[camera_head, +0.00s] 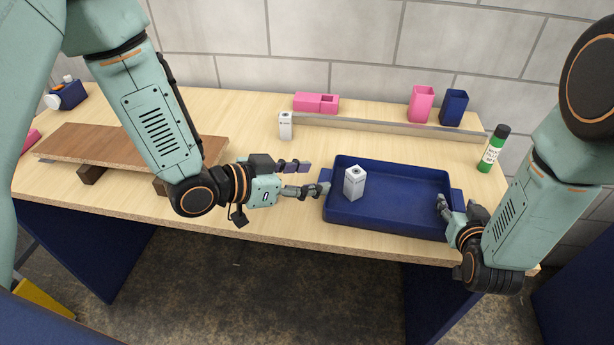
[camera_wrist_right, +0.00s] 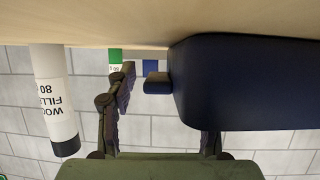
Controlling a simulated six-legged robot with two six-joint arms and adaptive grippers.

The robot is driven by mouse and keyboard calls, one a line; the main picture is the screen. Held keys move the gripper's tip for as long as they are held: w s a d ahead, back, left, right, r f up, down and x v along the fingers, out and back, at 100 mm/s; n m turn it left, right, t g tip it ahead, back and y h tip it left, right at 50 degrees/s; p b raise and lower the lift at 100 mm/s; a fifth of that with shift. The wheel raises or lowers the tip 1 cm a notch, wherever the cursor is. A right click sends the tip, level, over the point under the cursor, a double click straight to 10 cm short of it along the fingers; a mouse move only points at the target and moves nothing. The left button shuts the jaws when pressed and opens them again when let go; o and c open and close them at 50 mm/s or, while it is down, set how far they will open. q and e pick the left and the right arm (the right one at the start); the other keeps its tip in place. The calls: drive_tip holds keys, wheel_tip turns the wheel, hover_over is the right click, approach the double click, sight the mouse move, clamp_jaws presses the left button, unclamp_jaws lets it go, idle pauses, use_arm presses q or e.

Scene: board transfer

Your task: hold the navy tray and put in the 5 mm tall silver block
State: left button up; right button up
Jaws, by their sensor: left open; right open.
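The navy tray (camera_head: 400,222) lies at the table's front edge and also shows in the right wrist view (camera_wrist_right: 240,90). A small pale silver block (camera_head: 355,184) stands upright inside the tray, left of its middle. A similar pale block (camera_head: 286,126) stands on the table behind; their exact heights cannot be read. My left gripper (camera_head: 312,178) is open at the tray's left end, its lower finger close to the left handle. My right gripper (camera_head: 446,212) is open at the right end; in the right wrist view the tray handle (camera_wrist_right: 157,83) sits between its fingers (camera_wrist_right: 165,110).
A long metal bar (camera_head: 390,129) lies behind the tray. Pink (camera_head: 421,103) and navy (camera_head: 453,107) cups and a pink box (camera_head: 316,102) stand at the back. A green tube (camera_head: 492,150) stands right; a white tube (camera_wrist_right: 54,98) is near my right gripper. A brown board (camera_head: 110,150) lies left.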

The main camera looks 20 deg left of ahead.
drive_tip(key=v, duration=1.2)
drive_tip(key=shift+s, duration=0.15)
